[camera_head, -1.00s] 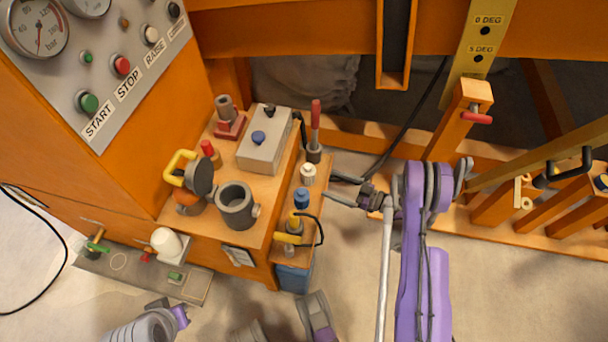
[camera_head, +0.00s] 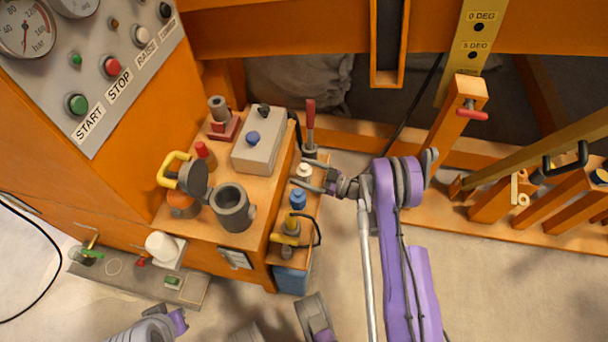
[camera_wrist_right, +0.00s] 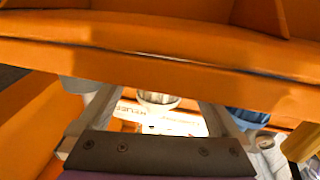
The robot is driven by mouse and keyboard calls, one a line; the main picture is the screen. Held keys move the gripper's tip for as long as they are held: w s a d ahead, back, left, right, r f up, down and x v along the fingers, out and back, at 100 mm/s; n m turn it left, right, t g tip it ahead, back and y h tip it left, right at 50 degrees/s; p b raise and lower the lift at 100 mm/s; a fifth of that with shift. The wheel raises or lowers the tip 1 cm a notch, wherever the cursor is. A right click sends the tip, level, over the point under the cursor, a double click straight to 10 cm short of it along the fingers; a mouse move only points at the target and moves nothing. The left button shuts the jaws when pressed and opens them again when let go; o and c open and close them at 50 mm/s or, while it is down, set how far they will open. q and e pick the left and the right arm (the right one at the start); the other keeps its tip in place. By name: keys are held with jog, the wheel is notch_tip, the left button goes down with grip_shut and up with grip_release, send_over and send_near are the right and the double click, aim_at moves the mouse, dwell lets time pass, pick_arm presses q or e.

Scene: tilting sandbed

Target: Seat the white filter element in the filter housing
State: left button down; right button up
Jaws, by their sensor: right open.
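The small white filter element (camera_head: 304,170) stands on the narrow orange side shelf, just behind a blue-capped item. My right gripper (camera_head: 308,177) is open, with its fingers reaching in from the right on either side of the white element. In the right wrist view a pale round piece, apparently the filter element (camera_wrist_right: 158,100), shows between the two spread fingers (camera_wrist_right: 157,112); contact cannot be told. The grey filter housing (camera_head: 232,209) is an open, empty-looking cup on the orange bench, its dark round lid (camera_head: 194,180) with yellow handle tilted up beside it.
A grey box with a blue knob (camera_head: 253,138) stands behind the housing. A red-handled lever (camera_head: 310,122) rises behind the element. The blue-capped item (camera_head: 297,199) and a yellow-handled valve (camera_head: 287,239) stand in front.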

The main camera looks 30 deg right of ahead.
jog(key=c, duration=1.5)
jog(key=shift+c, duration=0.2)
jog(key=shift+r, duration=0.15)
